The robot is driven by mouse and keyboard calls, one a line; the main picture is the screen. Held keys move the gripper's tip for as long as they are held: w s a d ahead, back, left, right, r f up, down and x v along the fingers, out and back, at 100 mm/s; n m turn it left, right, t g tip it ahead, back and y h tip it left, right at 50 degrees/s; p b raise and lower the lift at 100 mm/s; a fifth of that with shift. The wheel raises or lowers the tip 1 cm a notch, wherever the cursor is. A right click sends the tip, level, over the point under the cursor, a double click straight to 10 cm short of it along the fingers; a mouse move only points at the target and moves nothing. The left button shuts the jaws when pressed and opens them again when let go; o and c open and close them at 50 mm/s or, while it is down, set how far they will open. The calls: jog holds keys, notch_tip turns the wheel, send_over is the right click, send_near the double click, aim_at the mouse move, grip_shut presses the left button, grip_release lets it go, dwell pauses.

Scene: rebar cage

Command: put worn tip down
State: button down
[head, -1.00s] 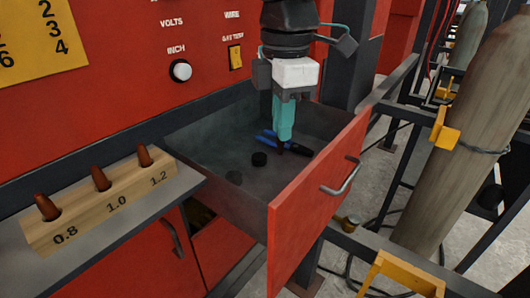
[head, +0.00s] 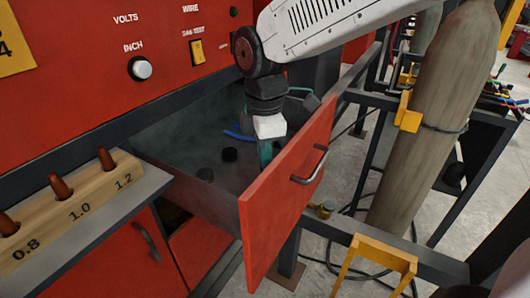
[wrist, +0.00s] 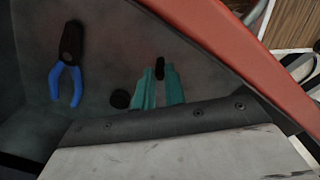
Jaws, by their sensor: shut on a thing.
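My gripper (head: 265,152) reaches down into the open red drawer (head: 285,190), close behind its front panel, which hides part of the fingers. In the wrist view, the teal fingers of my gripper (wrist: 160,84) are closed around a small dark piece, the worn tip (wrist: 159,68), whose end shows between the fingertips. The drawer's grey floor (wrist: 110,40) lies beneath them. I cannot tell whether the tip touches that floor. In the head view the tip is hidden.
A wooden block (head: 75,210) with copper tips stands left of the drawer. A gas cylinder (head: 435,120) stands to the right.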

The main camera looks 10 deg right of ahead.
jog(key=shift+f, duration=0.2)
jog(key=c, duration=1.5)
grip_release()
jog(key=shift+o, duration=0.2)
jog(key=shift+r, duration=0.15)
notch_tip(320, 180, up, 12)
jog(key=shift+s, duration=0.2)
jog(key=s+d+f+m, duration=0.4)
jog(key=s+d+m, duration=0.5)
jog(key=d, duration=0.1)
jog(key=s+d+f+m+t, duration=0.1)
jog(key=s+d+f+m, duration=0.4)
jog(key=s+d+m, duration=0.4)
jog(key=shift+s+d+m, duration=0.35)
jog(key=shift+d+m, duration=0.25)
jog(key=shift+m, duration=0.1)
